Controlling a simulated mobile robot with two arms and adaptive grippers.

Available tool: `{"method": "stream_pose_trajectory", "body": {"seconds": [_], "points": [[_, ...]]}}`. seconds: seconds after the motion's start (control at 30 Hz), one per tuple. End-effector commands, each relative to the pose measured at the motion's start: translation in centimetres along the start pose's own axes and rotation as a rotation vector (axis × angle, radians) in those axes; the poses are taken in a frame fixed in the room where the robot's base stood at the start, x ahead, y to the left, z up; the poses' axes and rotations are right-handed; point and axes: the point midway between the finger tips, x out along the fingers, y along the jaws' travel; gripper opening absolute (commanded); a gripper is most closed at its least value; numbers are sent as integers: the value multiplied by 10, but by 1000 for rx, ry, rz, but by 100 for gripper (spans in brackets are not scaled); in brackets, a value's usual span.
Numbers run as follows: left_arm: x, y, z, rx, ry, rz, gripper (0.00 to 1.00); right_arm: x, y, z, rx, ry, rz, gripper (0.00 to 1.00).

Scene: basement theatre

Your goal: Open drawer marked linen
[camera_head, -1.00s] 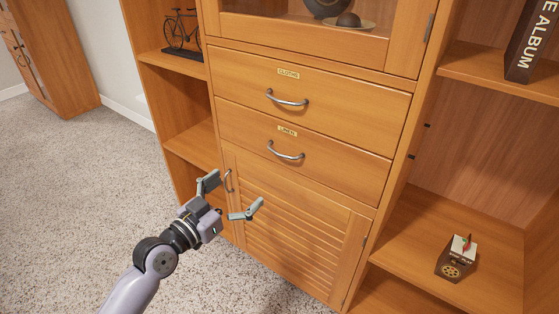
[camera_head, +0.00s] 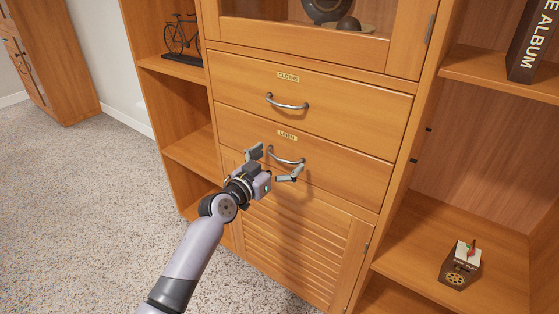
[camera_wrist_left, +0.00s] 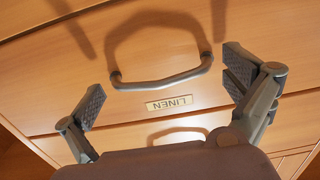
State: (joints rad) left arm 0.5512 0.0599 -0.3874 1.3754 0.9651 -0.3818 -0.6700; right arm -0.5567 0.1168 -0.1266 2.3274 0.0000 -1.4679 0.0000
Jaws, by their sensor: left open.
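The linen drawer (camera_head: 235,125) is shut, below the drawer marked for clothing. Its linen label (camera_head: 288,135) sits above a curved metal handle (camera_head: 287,157). My left gripper (camera_head: 275,166) is open and empty, right in front of this handle, and hides part of it. In the left wrist view the handle (camera_wrist_left: 160,84) and the upside-down linen label (camera_wrist_left: 169,103) lie between the spread fingers of the gripper (camera_wrist_left: 163,92). The fingers look apart from the handle. My right gripper is in neither view.
The upper drawer (camera_head: 350,103) is shut, with its own handle (camera_head: 287,103). A louvered door (camera_head: 290,238) is below. Open shelves stand either side, with a bicycle model (camera_head: 181,36) at left and a small box-like item (camera_head: 461,264) at right. Carpet (camera_head: 80,210) is clear at left.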

Motion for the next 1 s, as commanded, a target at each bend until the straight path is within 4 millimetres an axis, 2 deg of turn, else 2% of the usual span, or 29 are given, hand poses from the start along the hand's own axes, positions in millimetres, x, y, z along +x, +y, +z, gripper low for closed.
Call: {"method": "stream_pose_trajectory", "body": {"seconds": [0.3, 1.0], "points": [[2, 0, 0, -1, 0, 0, 99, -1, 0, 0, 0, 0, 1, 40], [1, -1, 0, 2, 1, -2, 52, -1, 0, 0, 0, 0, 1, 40]]}}
